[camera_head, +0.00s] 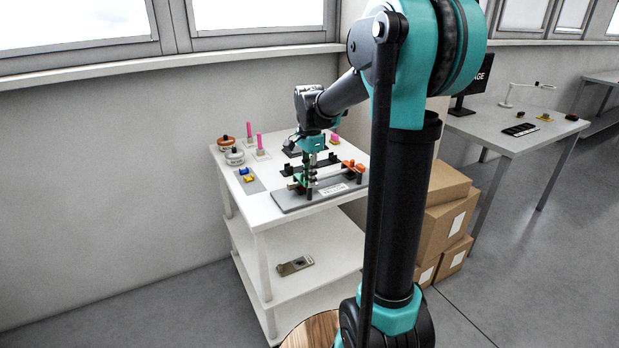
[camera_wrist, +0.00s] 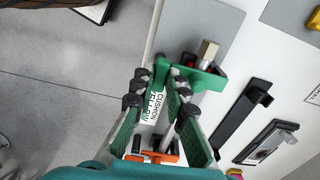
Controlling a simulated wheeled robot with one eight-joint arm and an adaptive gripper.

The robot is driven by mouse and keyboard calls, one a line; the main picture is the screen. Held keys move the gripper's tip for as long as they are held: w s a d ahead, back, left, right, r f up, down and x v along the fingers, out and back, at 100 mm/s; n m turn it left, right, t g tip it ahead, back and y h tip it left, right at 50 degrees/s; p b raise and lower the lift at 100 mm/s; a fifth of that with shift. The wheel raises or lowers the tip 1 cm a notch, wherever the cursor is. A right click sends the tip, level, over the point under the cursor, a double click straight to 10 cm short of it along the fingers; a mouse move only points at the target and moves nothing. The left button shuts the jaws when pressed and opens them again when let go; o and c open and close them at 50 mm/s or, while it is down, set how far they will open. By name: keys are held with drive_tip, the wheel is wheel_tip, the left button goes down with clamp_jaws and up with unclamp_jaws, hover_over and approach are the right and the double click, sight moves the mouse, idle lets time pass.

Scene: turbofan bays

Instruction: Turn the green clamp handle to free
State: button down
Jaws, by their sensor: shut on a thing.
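The green clamp handle (camera_wrist: 203,74) shows in the wrist view above the fingertips, at one end of the grey fixture plate. My gripper (camera_wrist: 160,78) has its two green-padded fingers on either side of the handle's left end and is shut on it. Part of the handle is hidden by the fingertips. In the head view my gripper (camera_head: 308,180) points down at the left part of the fixture (camera_head: 290,204) on the white table. The handle is too small there to tell its exact angle.
An orange clamp (camera_wrist: 160,155) sits at the fixture's other end, also in the head view (camera_head: 352,165). A "CUSHION YELLOW" label (camera_wrist: 152,107) lies between the clamps. Black brackets (camera_wrist: 240,112) stand beside them. Round parts (camera_head: 234,156) and pink-topped pegs (camera_head: 260,142) stand behind.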

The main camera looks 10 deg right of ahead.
drive_tip(key=shift+m, duration=0.4)
drive_tip(key=c, duration=1.5)
unclamp_jaws()
drive_tip(key=shift+c, duration=0.2)
wheel_tip(320, 180, up, 12)
drive_tip(key=s+d+f+n+t, duration=0.2)
drive_tip(key=s+f+n, duration=0.5)
drive_tip(key=s+f, duration=0.4)
drive_tip(key=s+d+f+n+t, duration=0.2)
drive_tip(key=s+f+n, duration=0.5)
drive_tip(key=s+f, duration=0.4)
wheel_tip(320, 180, down, 2)
drive_tip(key=shift+s+d+f+n, duration=0.15)
drive_tip(key=shift+s+n, duration=0.1)
drive_tip(key=shift+n, duration=0.05)
